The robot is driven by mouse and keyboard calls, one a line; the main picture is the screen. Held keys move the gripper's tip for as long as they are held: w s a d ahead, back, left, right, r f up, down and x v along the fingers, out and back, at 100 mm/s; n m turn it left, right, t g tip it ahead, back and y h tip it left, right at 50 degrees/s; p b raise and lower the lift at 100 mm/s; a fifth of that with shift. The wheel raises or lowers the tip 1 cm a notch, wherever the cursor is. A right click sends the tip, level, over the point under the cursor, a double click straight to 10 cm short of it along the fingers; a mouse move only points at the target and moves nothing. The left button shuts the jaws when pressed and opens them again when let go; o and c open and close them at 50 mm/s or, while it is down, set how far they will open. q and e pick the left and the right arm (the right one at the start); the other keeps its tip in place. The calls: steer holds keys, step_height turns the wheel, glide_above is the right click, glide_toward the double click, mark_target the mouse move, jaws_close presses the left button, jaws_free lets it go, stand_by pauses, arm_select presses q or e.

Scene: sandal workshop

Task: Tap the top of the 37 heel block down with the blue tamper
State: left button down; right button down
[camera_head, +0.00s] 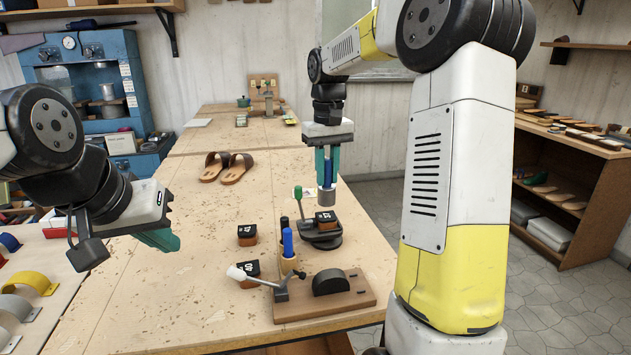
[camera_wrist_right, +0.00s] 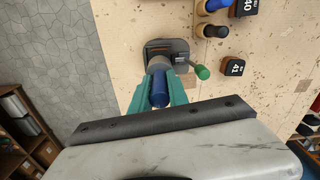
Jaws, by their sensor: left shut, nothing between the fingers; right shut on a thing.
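My right gripper (camera_head: 327,160) is shut on the blue tamper (camera_head: 328,174), which is upright with its grey metal head (camera_head: 327,197) pointing down. In the right wrist view, the tamper's blue handle (camera_wrist_right: 160,92) sits between the teal fingers. The 37 heel block (camera_head: 325,217), dark on top with a brown lower part, sits in a black holder (camera_head: 320,238) on the table. The tamper head is just over the block; I cannot tell whether they touch. My left gripper (camera_head: 160,240) is shut and empty over the table's left side.
A green-knobbed lever (camera_head: 298,193) stands left of the holder. Heel blocks 41 (camera_head: 247,235) and 40 (camera_head: 248,268), a stand with blue and black handles (camera_head: 288,262), and a wooden lever fixture (camera_head: 325,301) are nearby. Sandals (camera_head: 227,167) lie farther back.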

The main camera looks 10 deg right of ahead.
mark_target(327, 159)
steer(key=shift+r, duration=2)
